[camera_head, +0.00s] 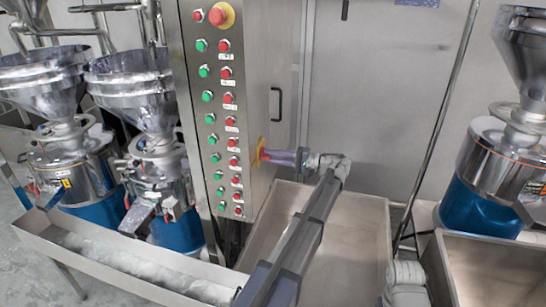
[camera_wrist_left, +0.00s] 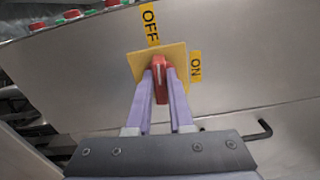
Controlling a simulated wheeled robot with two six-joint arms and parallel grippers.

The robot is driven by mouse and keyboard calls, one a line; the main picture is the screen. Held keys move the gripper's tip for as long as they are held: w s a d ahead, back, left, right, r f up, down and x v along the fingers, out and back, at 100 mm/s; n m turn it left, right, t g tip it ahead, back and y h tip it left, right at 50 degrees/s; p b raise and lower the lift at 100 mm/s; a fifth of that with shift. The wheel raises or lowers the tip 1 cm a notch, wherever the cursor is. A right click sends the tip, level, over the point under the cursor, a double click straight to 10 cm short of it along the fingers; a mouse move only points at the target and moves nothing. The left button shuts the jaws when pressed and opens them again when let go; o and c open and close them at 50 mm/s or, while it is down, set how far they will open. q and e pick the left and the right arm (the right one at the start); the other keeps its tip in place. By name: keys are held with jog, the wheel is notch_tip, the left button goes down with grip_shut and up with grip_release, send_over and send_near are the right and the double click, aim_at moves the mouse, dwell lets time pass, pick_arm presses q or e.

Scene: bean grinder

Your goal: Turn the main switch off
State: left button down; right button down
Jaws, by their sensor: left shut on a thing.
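The main switch is a red handle (camera_wrist_left: 159,74) with a white mark on a yellow square plate (camera_wrist_left: 176,54). In the left wrist view the handle points up, roughly toward the black-on-yellow OFF label (camera_wrist_left: 149,23). The ON label (camera_wrist_left: 195,67) is to the right of the plate. My left gripper (camera_wrist_left: 160,82) is shut on the red handle, with one purple finger on each side. In the head view my left gripper (camera_head: 268,156) reaches the yellow plate (camera_head: 260,152) on the side of the steel control cabinet (camera_head: 280,60); its fingers hide the handle there.
Green and red buttons and a large red emergency button (camera_head: 218,16) are on the cabinet front. A black door handle (camera_head: 276,104) is near the switch. A steel bin (camera_head: 350,230) is below my left arm. Grinders with steel funnels (camera_head: 130,80) stand left and right.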

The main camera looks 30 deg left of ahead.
pick_arm(q)
jog(key=shift+f+n, duration=0.1)
jog(key=shift+n, duration=0.5)
jog(key=c, duration=0.8)
grip_release()
jog(key=v, duration=0.8)
jog(key=shift+s+a, duration=0.1)
jog(key=shift+s, duration=0.05)
jog(key=s+d+f+m+t+h+b, duration=0.25)
jog(key=s+d+f+h, duration=0.35)
jog(key=s+d+f, duration=0.55)
jog(key=s+d+f+m+t+h+b, duration=0.25)
jog(key=s+d+f+h+b, duration=0.35)
jog(key=f, duration=0.8)
jog(key=s+d+f+m+h, duration=0.1)
jog(key=s+d+f+h, duration=0.3)
jog(key=s+d, duration=0.6)
jog(key=shift+s+d+f+m+g, duration=0.15)
jog(key=shift+s+d+m+g, duration=0.15)
jog(key=shift+s+d+g, duration=0.15)
